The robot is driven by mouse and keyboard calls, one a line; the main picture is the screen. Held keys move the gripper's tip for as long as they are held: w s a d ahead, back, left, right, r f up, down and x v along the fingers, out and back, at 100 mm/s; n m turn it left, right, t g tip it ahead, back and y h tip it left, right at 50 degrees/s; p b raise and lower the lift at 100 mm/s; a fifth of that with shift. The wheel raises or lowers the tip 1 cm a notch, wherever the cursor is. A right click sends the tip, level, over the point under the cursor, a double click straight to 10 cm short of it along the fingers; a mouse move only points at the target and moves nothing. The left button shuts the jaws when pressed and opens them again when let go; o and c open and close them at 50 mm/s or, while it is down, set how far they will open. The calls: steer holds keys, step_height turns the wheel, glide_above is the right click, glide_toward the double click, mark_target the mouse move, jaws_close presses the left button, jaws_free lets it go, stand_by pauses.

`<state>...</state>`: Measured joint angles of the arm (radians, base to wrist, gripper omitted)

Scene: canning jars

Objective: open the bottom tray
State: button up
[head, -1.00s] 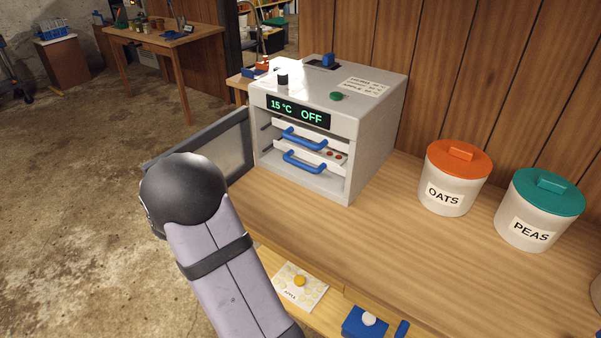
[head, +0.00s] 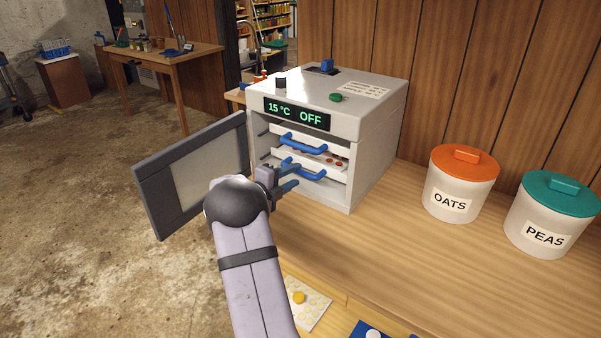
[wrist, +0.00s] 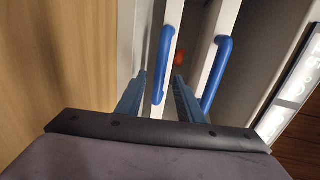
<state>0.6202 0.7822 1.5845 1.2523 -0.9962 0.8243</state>
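The bottom tray (head: 331,178) is white with a blue handle (head: 312,173) and sits in the lower slot of the grey dryer (head: 373,160). In the wrist view its handle (wrist: 166,55) is the left one of two. My gripper (head: 286,180) is at the front of this tray. In the wrist view my gripper (wrist: 159,78) is open, with one finger on each side of the bottom handle. Whether the fingers touch it I cannot tell. The arm partly hides the handle in the head view.
The upper tray's blue handle (head: 303,145) is close above, beside my right finger in the wrist view. The dryer door (head: 195,170) stands open to the left. OATS (head: 460,185) and PEAS (head: 553,215) canisters stand at the right.

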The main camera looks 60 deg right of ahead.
mark_target(299, 173)
steer(key=shift+p+x, duration=0.3)
steer(key=shift+x, duration=1.95)
steer(key=shift+c, duration=0.7)
jaws_close()
